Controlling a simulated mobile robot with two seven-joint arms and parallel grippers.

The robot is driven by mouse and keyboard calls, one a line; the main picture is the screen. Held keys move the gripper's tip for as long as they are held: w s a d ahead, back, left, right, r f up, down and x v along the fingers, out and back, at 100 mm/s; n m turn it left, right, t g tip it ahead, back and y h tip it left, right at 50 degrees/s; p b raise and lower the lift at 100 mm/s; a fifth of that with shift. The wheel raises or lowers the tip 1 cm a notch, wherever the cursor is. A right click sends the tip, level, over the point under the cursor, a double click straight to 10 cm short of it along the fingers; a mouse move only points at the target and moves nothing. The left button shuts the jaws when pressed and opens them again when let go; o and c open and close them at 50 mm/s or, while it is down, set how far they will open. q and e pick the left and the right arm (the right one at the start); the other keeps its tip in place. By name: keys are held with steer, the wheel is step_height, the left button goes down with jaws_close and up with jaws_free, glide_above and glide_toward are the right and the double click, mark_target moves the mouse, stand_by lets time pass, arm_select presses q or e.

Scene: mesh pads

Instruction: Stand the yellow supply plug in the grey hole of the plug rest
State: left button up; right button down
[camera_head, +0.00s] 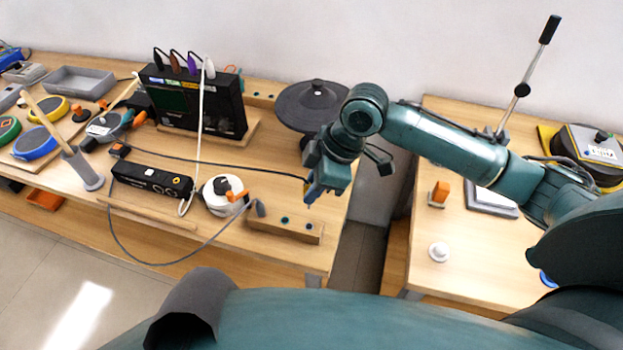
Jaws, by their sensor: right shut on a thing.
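My right gripper (312,192) is shut over the right end of the left table and points down. A black cable (220,163) runs across the table to its fingers, so the thing in it appears to be the yellow supply plug, mostly hidden by the fingers. The plug rest (270,231) is a low wooden block near the table's front edge, just left of and nearer than the gripper. Small dark bluish holes show on its top; I cannot tell which is the grey one. A grey plug (260,208) on a cord is at its left end. My left gripper is out of view.
A black instrument (203,110) with a white cable stands at the back. A black power strip (152,181) and a round white device (222,196) lie left of the rest. A dark round disc (311,104) stands behind the gripper. A gap separates the right table (420,225).

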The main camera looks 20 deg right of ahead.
steer(key=shift+f+b, duration=0.45)
steer(key=shift+f, duration=0.6)
step_height(320, 180, down, 2)
steer(key=shift+f+b, duration=0.2)
steer(key=shift+b, duration=0.3)
steer(key=shift+f, duration=0.65)
arm_select(q)
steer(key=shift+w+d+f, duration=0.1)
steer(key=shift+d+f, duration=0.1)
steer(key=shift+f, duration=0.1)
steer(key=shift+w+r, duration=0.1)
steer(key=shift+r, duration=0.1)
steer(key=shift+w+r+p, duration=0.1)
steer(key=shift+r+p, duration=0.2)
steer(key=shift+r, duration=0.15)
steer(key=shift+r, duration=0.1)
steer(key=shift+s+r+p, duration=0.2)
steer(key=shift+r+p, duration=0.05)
steer(key=shift+p, duration=0.25)
